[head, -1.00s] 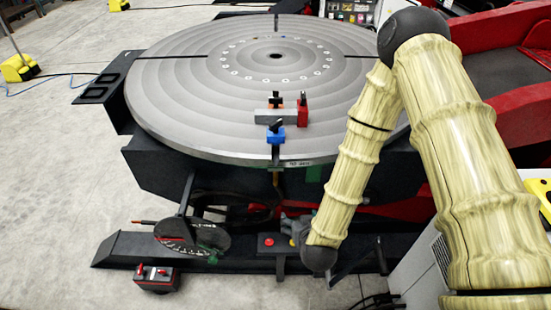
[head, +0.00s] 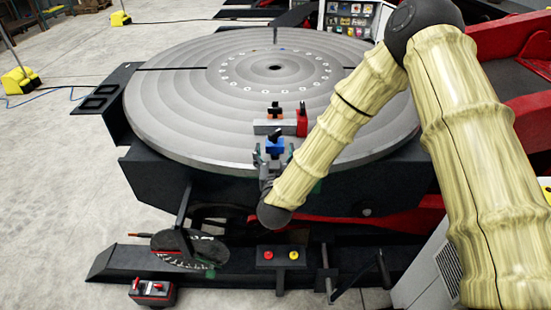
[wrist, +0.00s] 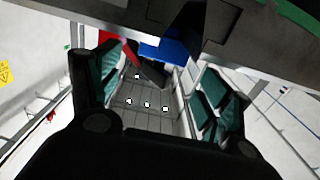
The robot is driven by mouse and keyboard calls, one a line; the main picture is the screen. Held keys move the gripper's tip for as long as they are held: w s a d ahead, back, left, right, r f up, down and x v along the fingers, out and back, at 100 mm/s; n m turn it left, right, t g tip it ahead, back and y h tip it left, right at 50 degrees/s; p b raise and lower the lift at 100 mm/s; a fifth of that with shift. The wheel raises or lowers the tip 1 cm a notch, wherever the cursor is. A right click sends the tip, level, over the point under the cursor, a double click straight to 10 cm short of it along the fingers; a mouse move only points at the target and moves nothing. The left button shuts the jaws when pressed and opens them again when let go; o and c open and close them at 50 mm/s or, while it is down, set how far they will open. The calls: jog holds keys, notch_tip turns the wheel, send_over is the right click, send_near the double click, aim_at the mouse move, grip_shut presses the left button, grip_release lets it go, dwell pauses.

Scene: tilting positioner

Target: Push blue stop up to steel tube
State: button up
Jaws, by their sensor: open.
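The steel tube (head: 267,127) is a short grey piece lying crosswise on the round turntable. The blue stop (head: 274,147), with a black knob on top, sits on the near side of the tube, towards the table rim. A small gap seems to show between them. My gripper (head: 270,157) is at the rim, just on the near side of the blue stop. In the wrist view my gripper (wrist: 157,88) is open, its teal-padded fingers apart with nothing between them. The blue stop (wrist: 165,49) shows beyond the fingertips, partly hidden by dark parts. I cannot tell whether the gripper touches it.

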aim_at(275, 142)
jog(key=shift+w+p, duration=0.7)
jog(key=shift+w, duration=2.5)
jog(key=c, duration=1.6)
